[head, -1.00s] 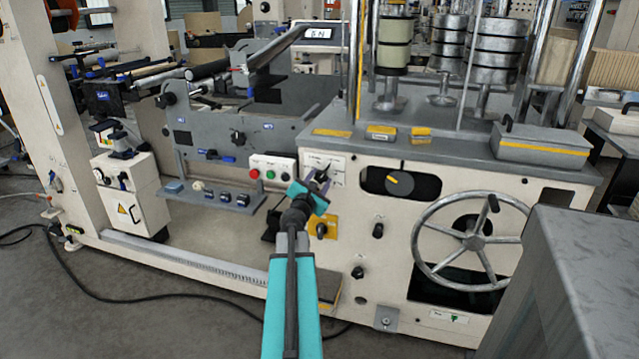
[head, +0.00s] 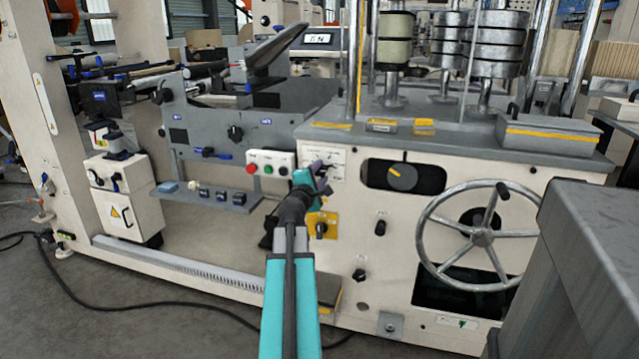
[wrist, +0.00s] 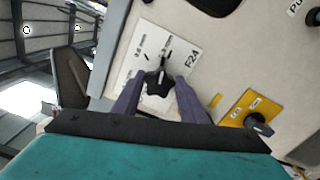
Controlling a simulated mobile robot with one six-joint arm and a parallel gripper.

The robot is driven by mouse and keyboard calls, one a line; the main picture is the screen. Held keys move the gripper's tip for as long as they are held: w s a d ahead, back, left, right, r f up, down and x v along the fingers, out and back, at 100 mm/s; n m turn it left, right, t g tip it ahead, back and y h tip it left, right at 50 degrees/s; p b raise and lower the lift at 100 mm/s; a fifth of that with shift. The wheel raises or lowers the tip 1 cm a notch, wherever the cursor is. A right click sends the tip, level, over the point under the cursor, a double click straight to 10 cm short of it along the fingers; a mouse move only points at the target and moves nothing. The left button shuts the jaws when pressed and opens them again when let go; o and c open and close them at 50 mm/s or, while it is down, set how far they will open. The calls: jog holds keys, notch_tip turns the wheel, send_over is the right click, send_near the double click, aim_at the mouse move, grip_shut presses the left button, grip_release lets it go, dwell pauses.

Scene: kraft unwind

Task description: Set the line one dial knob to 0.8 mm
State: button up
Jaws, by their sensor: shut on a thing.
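The dial knob (wrist: 158,83) is black and lobed, on a white printed plate (wrist: 185,45) in the wrist view. A pale pointer mark on it points towards the top of that view. The scale print is too small and blurred to read surely. My gripper (wrist: 160,92) has its two purple fingers on either side of the knob, shut on it. In the head view, my gripper (head: 323,170) is at the white plate (head: 334,158) on the cream machine front, and its fingers mostly hide the knob.
A yellow-plated switch (head: 321,226) sits just below my gripper. A dark dial with a yellow mark (head: 402,177) and a large handwheel (head: 482,237) are to the right. A grey cabinet (head: 590,260) stands at the front right.

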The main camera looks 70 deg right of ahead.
jog(key=shift+f+m+b, duration=0.15)
jog(key=shift+m+b, duration=0.95)
jog(key=shift+m, duration=0.1)
jog(key=o, duration=1.1)
jog(key=shift+c, duration=0.2)
jog(key=shift+a, duration=0.15)
jog(key=a+b, duration=0.2)
jog(key=a, duration=0.6)
jog(key=shift+s+b, duration=0.3)
jog(key=b, duration=0.4)
jog(key=shift+a, duration=0.4)
